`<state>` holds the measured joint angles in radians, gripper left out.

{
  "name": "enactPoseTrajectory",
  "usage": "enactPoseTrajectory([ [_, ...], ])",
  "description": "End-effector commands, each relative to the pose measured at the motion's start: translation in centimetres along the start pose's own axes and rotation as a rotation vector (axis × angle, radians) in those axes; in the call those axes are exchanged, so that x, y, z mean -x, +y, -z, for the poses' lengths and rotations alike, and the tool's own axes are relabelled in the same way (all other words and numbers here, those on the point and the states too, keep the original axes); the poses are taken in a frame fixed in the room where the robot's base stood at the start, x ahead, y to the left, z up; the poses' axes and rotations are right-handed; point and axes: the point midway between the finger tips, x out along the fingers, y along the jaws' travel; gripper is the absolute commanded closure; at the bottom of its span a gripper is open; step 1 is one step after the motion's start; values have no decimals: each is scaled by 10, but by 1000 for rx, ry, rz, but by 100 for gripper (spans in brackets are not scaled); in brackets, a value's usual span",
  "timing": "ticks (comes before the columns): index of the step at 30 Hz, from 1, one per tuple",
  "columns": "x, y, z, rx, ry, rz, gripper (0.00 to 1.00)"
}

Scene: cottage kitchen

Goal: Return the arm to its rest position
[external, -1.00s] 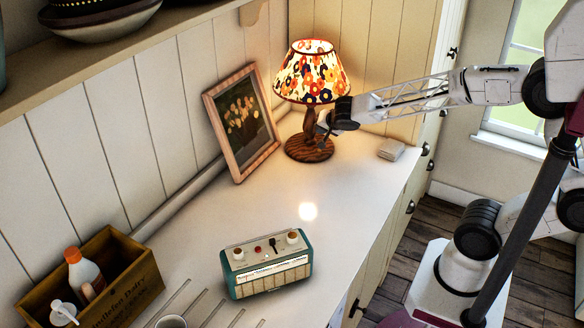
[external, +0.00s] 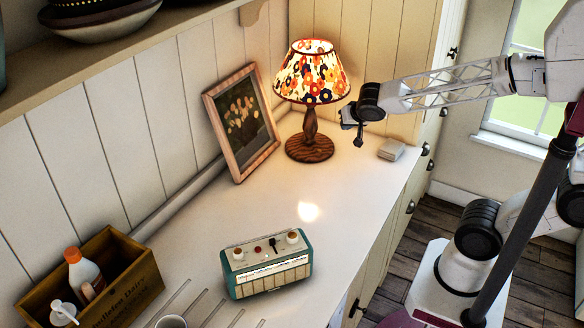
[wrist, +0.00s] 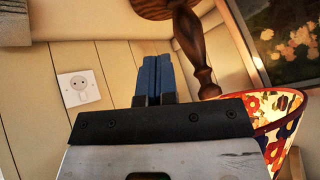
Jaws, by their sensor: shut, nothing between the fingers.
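My gripper (external: 358,142) is to the right of the lit table lamp (external: 311,85), above the white counter and apart from the lamp. In the wrist view its two blue fingers (wrist: 153,80) are pressed together with nothing between them. The lamp has a floral shade and a turned wooden base, and it stands upright at the back of the counter. In the wrist view the picture is turned over, with the lamp's wooden stem (wrist: 192,45) close to the fingers and the shade (wrist: 283,115) at the right.
A framed picture (external: 240,120) leans on the wall left of the lamp. A small pale stack (external: 391,150) lies at the counter's right edge. A teal radio (external: 266,264) and a wooden crate (external: 130,293) with bottles stand nearer the front. The counter's middle is clear.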

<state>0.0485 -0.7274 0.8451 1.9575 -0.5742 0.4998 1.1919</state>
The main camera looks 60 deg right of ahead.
Motion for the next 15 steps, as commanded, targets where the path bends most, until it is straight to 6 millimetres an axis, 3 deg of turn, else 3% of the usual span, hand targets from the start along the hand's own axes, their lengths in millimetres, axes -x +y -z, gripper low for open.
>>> enactPoseTrajectory([
  [6, 56, 29, -27, 181, -106, -39, 100],
  [15, 122, 67, -80, 452, -289, -12, 100],
])
